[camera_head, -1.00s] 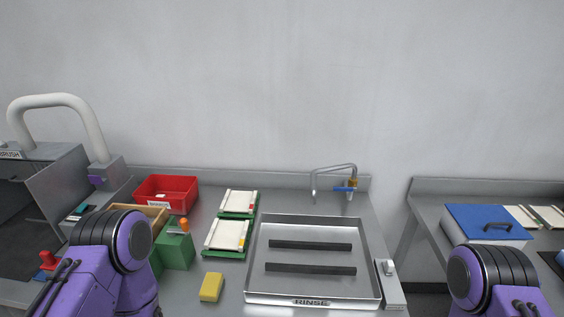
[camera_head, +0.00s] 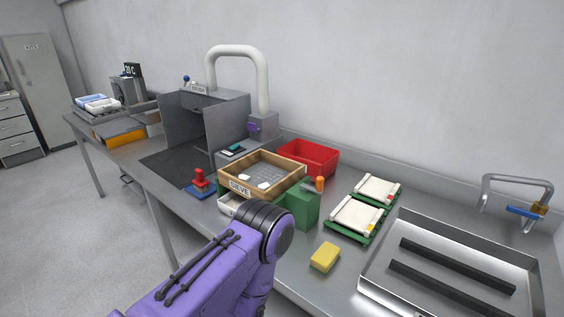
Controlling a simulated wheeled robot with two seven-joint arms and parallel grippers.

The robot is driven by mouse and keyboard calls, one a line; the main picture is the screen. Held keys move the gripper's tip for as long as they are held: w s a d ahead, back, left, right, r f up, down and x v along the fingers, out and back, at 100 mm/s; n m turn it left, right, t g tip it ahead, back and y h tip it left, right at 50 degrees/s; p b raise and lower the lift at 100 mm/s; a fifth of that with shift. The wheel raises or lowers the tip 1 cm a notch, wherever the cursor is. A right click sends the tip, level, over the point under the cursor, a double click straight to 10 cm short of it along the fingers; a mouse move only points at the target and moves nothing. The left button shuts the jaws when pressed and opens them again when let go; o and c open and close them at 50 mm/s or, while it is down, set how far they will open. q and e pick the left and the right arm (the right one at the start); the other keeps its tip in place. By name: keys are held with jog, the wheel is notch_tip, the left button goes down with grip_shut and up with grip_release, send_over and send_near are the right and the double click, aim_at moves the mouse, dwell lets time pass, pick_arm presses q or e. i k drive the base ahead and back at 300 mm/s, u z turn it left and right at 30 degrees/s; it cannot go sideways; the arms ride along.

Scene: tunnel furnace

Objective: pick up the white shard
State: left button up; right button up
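Small white pieces (camera_head: 271,176) lie on the mesh inside the wooden sieve (camera_head: 235,187), which stands on the metal bench. I cannot tell for sure which of them is the white shard. The sieve sits over a light box or drawer, partly hidden by my purple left arm. Only the upper part of that arm shows, at the lower middle; its gripper is out of the picture. My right arm and gripper are out of view.
A red bin (camera_head: 322,158) stands behind the sieve, a green block (camera_head: 300,210) with an orange knob at its right. A yellow sponge (camera_head: 325,257), green-framed racks (camera_head: 345,232) and a metal rinse tray (camera_head: 376,262) are further right. A grey hooded box (camera_head: 215,122) stands left.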

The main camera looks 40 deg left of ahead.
aim_at(243, 177)
jog(key=u, duration=3.5)
jog(key=i, duration=1.9)
jog(key=z, duration=4.05)
